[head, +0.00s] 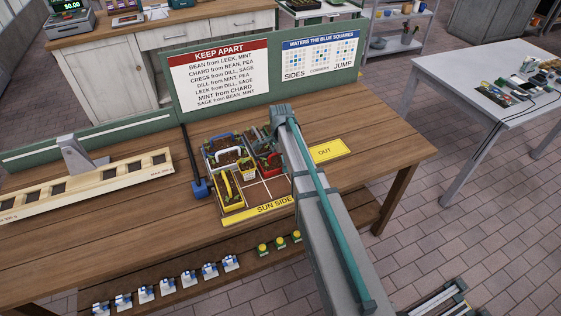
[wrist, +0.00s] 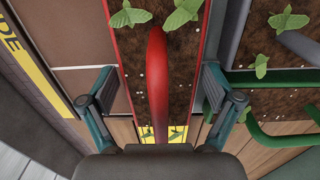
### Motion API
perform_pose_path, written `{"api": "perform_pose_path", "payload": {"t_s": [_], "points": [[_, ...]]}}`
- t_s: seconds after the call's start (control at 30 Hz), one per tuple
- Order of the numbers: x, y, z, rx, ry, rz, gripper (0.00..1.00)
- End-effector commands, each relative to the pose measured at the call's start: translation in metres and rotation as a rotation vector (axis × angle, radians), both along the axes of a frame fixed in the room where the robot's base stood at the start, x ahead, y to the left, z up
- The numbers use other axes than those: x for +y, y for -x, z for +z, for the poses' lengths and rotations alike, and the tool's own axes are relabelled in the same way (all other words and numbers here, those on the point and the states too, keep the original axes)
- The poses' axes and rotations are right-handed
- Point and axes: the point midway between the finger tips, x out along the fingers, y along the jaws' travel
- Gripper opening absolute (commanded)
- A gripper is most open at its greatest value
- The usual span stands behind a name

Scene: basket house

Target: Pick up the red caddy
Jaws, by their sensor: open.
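The red caddy (head: 267,166) stands on the wooden table among other planted caddies, partly hidden behind my arm in the head view. In the wrist view, the red caddy (wrist: 157,70) lies below my gripper, with its red handle running up the middle over dark soil and green seedlings. My gripper (wrist: 160,88) is open, with one finger on each side of the red caddy's walls. I cannot tell whether the fingers touch the walls. A yellow label shows at the caddy's near end. In the head view my fingers are hidden by my arm.
A green-handled caddy (wrist: 278,136) and a grey-handled one (wrist: 300,50) sit close on the right in the wrist view. Yellow caddies (head: 228,190) and a blue-handled one (head: 224,150) stand left. A yellow OUT mat (head: 326,151) is clear on the right.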

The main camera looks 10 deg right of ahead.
Motion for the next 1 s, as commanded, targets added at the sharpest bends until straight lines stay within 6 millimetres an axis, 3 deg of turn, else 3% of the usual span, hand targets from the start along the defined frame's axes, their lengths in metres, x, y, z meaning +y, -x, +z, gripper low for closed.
{"api": "perform_pose_path", "payload": {"t_s": [0.23, 0.63, 1.0], "points": [[0.0000, -0.0001, -0.0011, -0.001, 0.000, 0.000, 0.90], [0.0000, -0.0001, -0.0006, -0.001, 0.000, 0.000, 0.23], [0.0001, -0.0004, 0.0022, -0.002, 0.000, 0.000, 0.23]]}}
